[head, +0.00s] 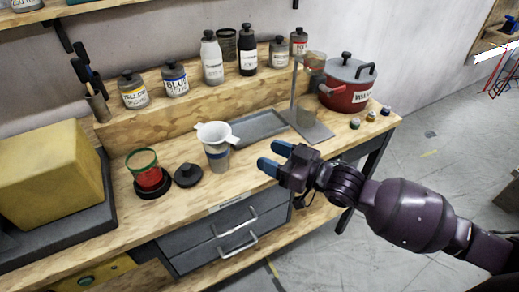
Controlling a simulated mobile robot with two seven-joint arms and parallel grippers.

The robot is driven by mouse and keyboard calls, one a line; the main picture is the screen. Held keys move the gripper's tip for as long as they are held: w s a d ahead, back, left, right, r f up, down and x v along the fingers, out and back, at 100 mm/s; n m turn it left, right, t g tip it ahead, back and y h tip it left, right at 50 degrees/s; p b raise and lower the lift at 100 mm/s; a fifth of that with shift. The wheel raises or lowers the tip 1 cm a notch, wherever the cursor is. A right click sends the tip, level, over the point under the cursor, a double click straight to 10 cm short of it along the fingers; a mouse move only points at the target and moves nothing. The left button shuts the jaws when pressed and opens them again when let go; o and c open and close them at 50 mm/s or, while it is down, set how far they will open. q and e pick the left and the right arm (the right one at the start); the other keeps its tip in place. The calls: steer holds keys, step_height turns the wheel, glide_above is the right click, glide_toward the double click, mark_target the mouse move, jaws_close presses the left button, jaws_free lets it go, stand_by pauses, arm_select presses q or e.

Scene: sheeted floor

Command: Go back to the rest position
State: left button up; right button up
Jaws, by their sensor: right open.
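My right gripper (273,159) is open and empty, with two blue fingertips pointing left. It shows in front of the wooden workbench (125,248), near its front edge. The dark purple right arm comes in from the right. A cup with a white funnel-like top (215,134) stands on the bench to the left of the fingers, apart from them. My left gripper is not in view.
A red pot (345,95) stands at the bench's right end. A grey tray (250,127), a red jar (148,176), a black lid (187,176) and a yellow block (50,175) are on the bench. Bottles line the raised shelf. Floor (440,160) at right is mostly clear.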

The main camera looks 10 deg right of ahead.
steer(key=shift+s+d, duration=0.2)
stand_by(0.5)
steer(key=s+d+f+m+t+h, duration=0.2)
steer(key=d+f+m+t+h, duration=0.1)
steer(key=d+f+h, duration=0.6)
steer(key=s+d+f+m+g+h, duration=0.1)
steer(key=s+d+f+m+h, duration=0.1)
steer(key=s+f, duration=0.5)
steer(key=s+d+f+m+g+h, duration=0.2)
steer(key=s+d+f+m, duration=0.1)
steer(key=s+f, duration=0.5)
steer(key=shift+s+d+m+h, duration=0.3)
steer(key=shift+s+d, duration=0.25)
steer(key=shift+s, duration=0.2)
